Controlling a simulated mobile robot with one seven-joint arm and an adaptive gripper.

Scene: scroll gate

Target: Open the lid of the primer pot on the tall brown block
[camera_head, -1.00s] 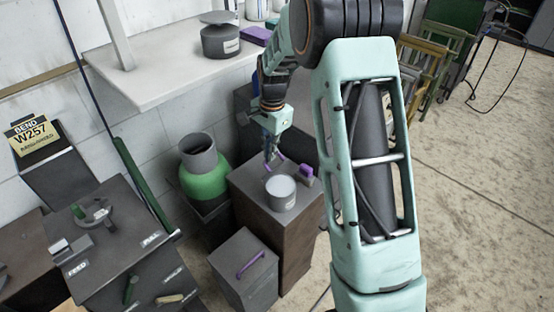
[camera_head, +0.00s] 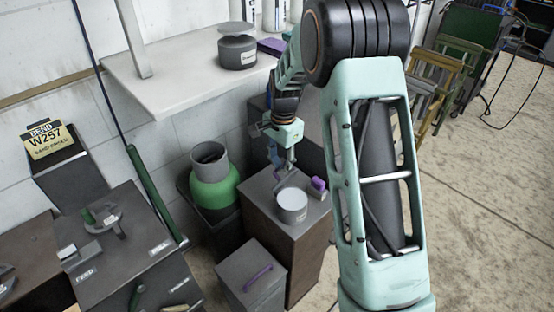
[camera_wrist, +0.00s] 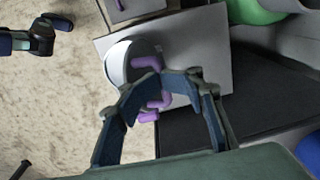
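The primer pot (camera_head: 292,208) is a pale grey cylinder on top of the tall brown block (camera_head: 300,262). Its flat, light top (camera_head: 292,197) looks shut. In the wrist view the pot (camera_wrist: 121,62) is left of centre, with a purple bar (camera_wrist: 147,63) at its edge and another purple piece (camera_wrist: 148,117) nearer my fingers. In the head view a purple piece (camera_head: 318,185) stands behind and right of the pot. My gripper (camera_head: 283,176) points down just behind the pot, seemingly above the block.
A lower grey block (camera_head: 250,275) with a purple handle stands in front. A green bottle (camera_head: 213,185) is to the left. A white shelf (camera_head: 190,85) with a dark pot (camera_head: 237,52) is behind. A control desk (camera_head: 120,240) is at the left.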

